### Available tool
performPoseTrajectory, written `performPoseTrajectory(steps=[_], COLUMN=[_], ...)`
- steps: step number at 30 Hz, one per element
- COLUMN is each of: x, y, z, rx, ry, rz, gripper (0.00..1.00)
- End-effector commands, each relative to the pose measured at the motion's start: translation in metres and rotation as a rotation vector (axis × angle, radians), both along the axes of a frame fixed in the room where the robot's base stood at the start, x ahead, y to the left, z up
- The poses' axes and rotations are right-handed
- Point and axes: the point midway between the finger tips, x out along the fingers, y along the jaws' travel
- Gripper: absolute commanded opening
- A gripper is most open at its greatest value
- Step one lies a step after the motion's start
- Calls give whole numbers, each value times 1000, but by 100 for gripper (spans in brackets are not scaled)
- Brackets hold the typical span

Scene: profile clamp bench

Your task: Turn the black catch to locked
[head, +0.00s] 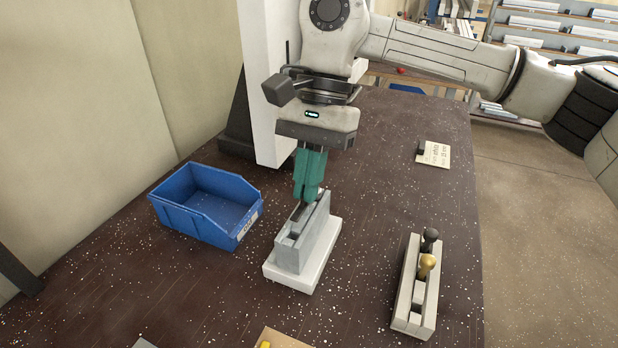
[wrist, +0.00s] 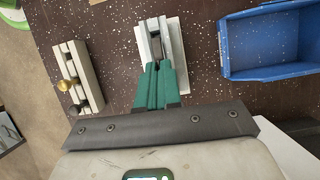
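A black knob (head: 431,240), which may be the black catch, stands at the far end of a pale slotted block (head: 401,318) on the right of the bench. A gold knob (head: 427,265) stands just in front of it. In the wrist view the block (wrist: 93,92) is at the left, with the gold knob (wrist: 64,85) on it. My gripper (head: 303,198) points down, its teal fingers close together at the far end of a grey slotted holder (head: 318,232). The fingertips (wrist: 158,66) are at the slot in the wrist view. Whether something thin is between them is hidden.
The holder sits on a white base (head: 292,280). A blue bin (head: 190,220) stands left of it, and a white post (head: 262,100) behind. A small card (head: 436,154) lies at the back right. Bare bench separates the holder from the pale block.

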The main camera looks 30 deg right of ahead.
Motion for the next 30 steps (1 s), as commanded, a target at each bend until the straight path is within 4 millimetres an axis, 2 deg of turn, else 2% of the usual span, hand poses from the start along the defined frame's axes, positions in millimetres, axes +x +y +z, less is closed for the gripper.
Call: performPoseTrajectory(steps=[19,27,30], x=[1,1,1], y=[0,0,0], z=[1,0,0], rx=[-2,-1,-1], ry=[-4,-2,-2], rz=[51,50,50], gripper=[0,28,30])
